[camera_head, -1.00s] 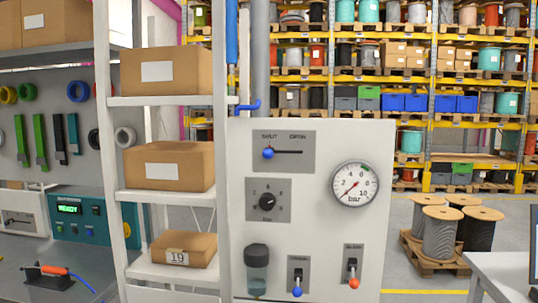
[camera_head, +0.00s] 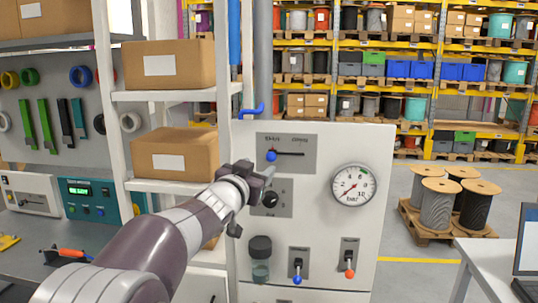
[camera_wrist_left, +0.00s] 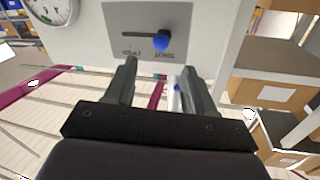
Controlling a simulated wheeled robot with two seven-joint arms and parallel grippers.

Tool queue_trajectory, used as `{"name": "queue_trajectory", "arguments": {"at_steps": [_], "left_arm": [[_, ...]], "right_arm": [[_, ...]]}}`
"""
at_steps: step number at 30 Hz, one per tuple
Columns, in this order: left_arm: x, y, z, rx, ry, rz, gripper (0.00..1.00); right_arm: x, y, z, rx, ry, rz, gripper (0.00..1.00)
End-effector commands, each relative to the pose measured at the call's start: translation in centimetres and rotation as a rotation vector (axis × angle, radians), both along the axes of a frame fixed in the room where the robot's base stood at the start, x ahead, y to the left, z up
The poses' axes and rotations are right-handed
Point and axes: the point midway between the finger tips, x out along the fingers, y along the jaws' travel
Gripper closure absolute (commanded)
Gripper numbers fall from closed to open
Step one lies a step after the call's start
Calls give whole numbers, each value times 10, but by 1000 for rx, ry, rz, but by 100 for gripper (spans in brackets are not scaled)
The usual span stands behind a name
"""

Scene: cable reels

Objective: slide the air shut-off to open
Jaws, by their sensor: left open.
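The air shut-off is a grey plate (camera_head: 304,145) marked SHUT and OPEN, with a dark horizontal slot and a blue knob (camera_head: 271,155). The knob is at the left, SHUT end of the slot. My left gripper (camera_head: 263,175) is just below the knob, in front of the panel, and empty. In the left wrist view the picture is turned over: the blue knob (camera_wrist_left: 161,41) shows just beyond the open fingers (camera_wrist_left: 158,78), between their lines and apart from them. My right gripper is out of view.
The white panel (camera_head: 340,247) also carries a pressure gauge (camera_head: 353,190), a dial (camera_head: 271,198) partly beside my gripper, and two toggle switches below. A shelf with cardboard boxes (camera_head: 175,155) stands close on the left. A laptop table (camera_head: 490,265) is at the right.

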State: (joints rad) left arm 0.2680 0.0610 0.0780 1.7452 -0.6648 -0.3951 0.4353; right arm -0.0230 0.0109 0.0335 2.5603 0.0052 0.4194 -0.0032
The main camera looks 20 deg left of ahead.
Motion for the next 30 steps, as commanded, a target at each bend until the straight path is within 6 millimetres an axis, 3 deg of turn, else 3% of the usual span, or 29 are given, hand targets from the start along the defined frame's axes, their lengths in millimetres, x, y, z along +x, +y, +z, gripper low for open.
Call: {"name": "queue_trajectory", "arguments": {"at_steps": [3,9,15,22,23,27,28,30], "left_arm": [[34,1,3,0,4,-1,46],[74,2,3,1,4,1,46],[89,3,0,0,3,2,46],[90,3,-1,0,4,2,46],[90,3,-1,0,4,2,49],[90,3,-1,1,4,2,95],[90,3,-1,1,4,2,100],[89,3,-1,1,4,2,100]], "right_arm": [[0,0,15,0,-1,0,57],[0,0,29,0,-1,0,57],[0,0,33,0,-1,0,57],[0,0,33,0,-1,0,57],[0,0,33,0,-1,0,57],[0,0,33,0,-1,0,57],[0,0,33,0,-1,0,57],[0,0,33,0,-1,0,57]]}}
